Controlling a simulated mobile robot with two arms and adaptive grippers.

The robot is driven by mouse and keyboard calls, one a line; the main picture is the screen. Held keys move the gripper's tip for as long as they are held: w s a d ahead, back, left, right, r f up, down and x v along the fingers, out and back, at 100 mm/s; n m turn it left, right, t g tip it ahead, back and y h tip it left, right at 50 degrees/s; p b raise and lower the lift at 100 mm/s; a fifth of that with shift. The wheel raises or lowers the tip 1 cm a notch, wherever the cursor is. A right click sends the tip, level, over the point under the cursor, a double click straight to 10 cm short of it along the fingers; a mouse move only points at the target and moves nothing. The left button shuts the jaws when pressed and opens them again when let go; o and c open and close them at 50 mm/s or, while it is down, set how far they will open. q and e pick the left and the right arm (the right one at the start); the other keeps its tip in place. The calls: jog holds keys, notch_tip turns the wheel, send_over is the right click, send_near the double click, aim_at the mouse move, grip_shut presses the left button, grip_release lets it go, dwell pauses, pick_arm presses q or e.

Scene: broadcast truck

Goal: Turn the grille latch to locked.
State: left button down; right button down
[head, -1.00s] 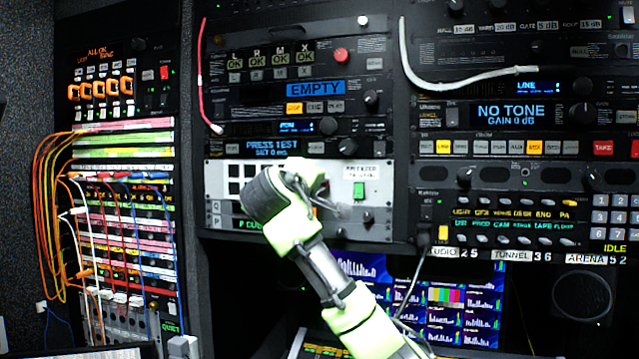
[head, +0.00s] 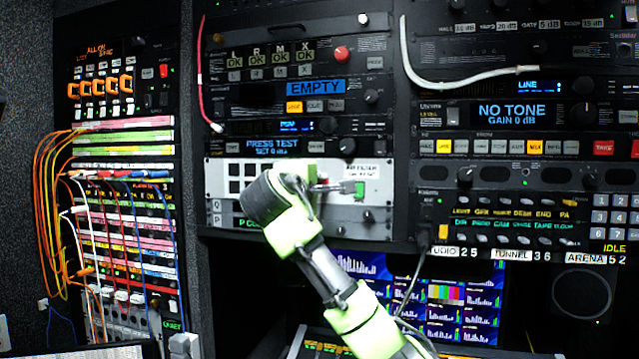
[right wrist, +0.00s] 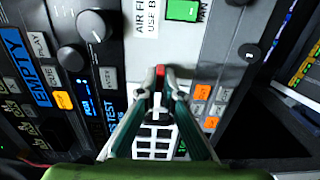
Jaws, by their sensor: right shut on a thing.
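The filter panel (head: 218,177) is a pale rack plate with a grille of dark square holes, an AIR FILTER label and a green patch (head: 360,190) at its right. My right gripper (head: 350,187) is in front of the panel, its fingers pointing right, just left of the green patch. In the right wrist view, the gripper (right wrist: 160,75) is shut on a small red piece (right wrist: 160,70), which looks like the grille latch. The fingers hide most of the latch, so I cannot tell its angle. The grille (right wrist: 155,140) shows behind the fingers. My left gripper is not in view.
Rack units with knobs (head: 347,146) and buttons stand close above the panel. A screen (head: 455,305) is below. A white cable (head: 405,60) hangs at upper right, and patch cords (head: 50,200) fill the left rack.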

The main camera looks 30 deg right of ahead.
jog(key=c, duration=2.2)
grip_release()
jog(key=shift+a, duration=0.15)
jog(key=v, duration=1.2)
